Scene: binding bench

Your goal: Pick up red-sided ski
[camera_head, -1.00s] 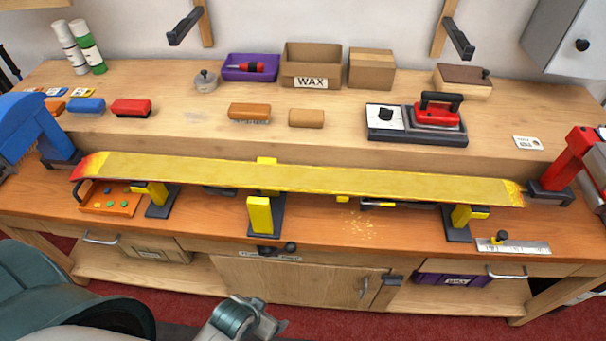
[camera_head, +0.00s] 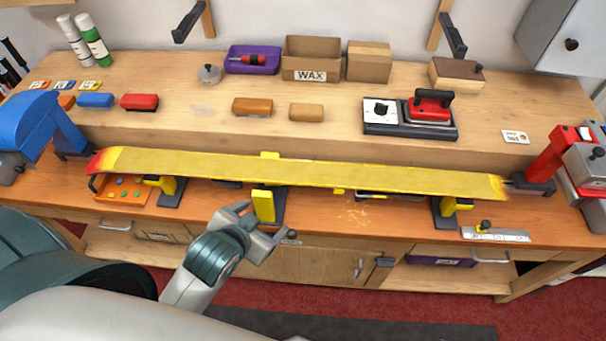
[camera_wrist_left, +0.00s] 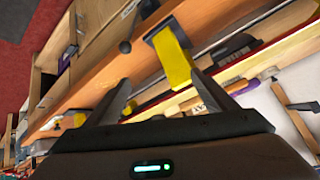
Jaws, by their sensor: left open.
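The ski (camera_head: 310,174) lies flat and level across the bench on yellow-jawed supports. Its upper face is yellow, with a red tip at the left and an orange-tinged right end; a red side is hard to make out. My left gripper (camera_head: 258,228) is open and empty, in front of the bench edge, below and nearer than the ski's middle. It is apart from the ski. In the left wrist view, the open fingers (camera_wrist_left: 160,98) frame the central yellow support jaw (camera_wrist_left: 172,58). My right gripper is not in view.
A blue clamp (camera_head: 40,122) stands at the left end and a red clamp (camera_head: 555,157) at the right. The central yellow support (camera_head: 264,205) rises close behind my left gripper. A waxing iron (camera_head: 431,108), brushes and boxes stand on the raised back shelf.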

